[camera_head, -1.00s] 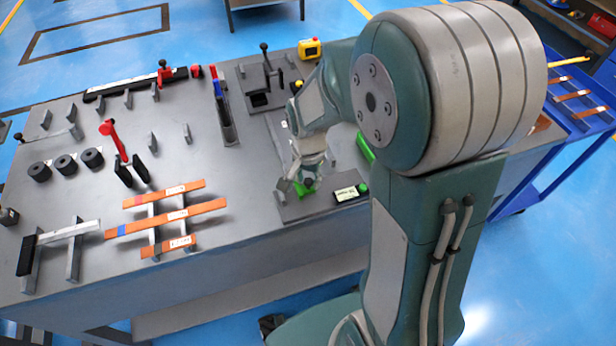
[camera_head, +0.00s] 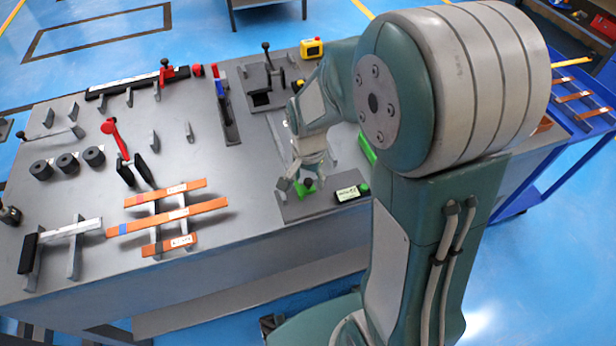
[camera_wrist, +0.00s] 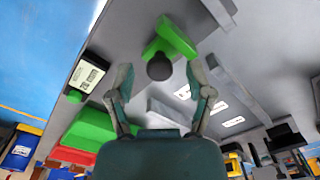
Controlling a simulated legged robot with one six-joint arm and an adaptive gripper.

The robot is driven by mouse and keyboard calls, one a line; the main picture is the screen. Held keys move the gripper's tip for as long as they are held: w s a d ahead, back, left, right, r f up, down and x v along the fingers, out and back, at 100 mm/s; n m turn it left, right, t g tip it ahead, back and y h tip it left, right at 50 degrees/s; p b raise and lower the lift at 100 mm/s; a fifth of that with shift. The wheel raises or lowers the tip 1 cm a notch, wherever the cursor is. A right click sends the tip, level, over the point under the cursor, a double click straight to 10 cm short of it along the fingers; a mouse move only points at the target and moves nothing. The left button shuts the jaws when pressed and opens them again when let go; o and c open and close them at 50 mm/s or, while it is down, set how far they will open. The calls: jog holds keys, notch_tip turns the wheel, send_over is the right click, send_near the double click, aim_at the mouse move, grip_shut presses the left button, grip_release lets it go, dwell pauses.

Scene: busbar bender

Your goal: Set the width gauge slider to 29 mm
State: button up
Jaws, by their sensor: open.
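The width gauge's green slider (camera_wrist: 176,38) with its round black knob (camera_wrist: 159,67) shows ahead of my gripper in the wrist view. In the head view the green slider (camera_head: 303,189) and knob (camera_head: 308,182) are partly hidden by my gripper (camera_head: 297,183). My gripper (camera_wrist: 162,82) is open, with one finger on each side of the knob and visible gaps between. Whether the knob lies fully between the fingertips in depth is unclear. A small display (camera_wrist: 87,75) sits to the left; it also shows in the head view (camera_head: 347,193), but its digits are unreadable.
Orange busbars (camera_head: 168,217) rest on supports to the left on the grey bench (camera_head: 225,240). A green block (camera_wrist: 93,128) lies near my gripper's left side in the wrist view. A dark lever fixture (camera_head: 265,80) stands farther back. The bench's front edge is close to the gauge.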

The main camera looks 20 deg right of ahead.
aim_at(308, 181)
notch_tip(308, 181, up, 12)
dwell(0.4)
jog(key=shift+f, duration=0.1)
notch_tip(308, 181, down, 11)
jog(key=shift+r, duration=0.1)
jog(key=shift+a+f, duration=0.1)
jog(key=shift+f, duration=0.45)
